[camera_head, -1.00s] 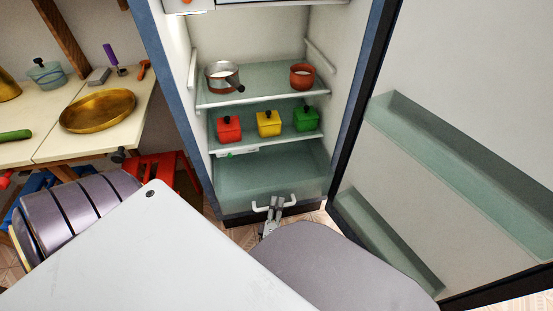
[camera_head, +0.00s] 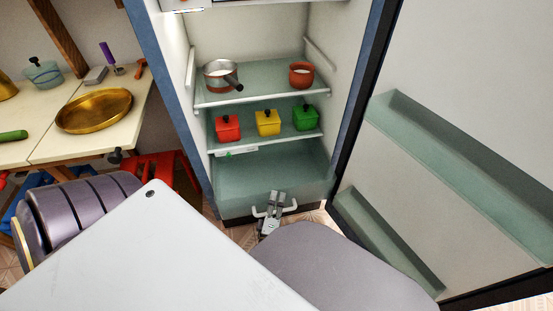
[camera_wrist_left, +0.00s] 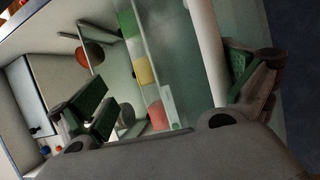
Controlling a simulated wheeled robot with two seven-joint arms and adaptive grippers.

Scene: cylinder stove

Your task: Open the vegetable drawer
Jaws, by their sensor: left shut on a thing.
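The vegetable drawer (camera_head: 262,180) is the clear greenish bin at the bottom of the open fridge. It sits slightly forward of the fridge interior. Its white handle (camera_head: 290,208) is at the lower front, partly hidden by my left gripper (camera_head: 274,199). My left gripper is shut on the handle near its middle. In the left wrist view, the two fingers of the left gripper (camera_wrist_left: 168,85) flank the view, and the white handle bar (camera_wrist_left: 207,45) runs beside the right-hand finger. My right gripper is not in view.
The fridge door (camera_head: 465,120) stands open on the right, with clear shelves. Red (camera_head: 228,127), yellow (camera_head: 268,123) and green (camera_head: 306,118) containers stand on the shelf above the drawer. A table (camera_head: 60,144) with a golden pan is on the left.

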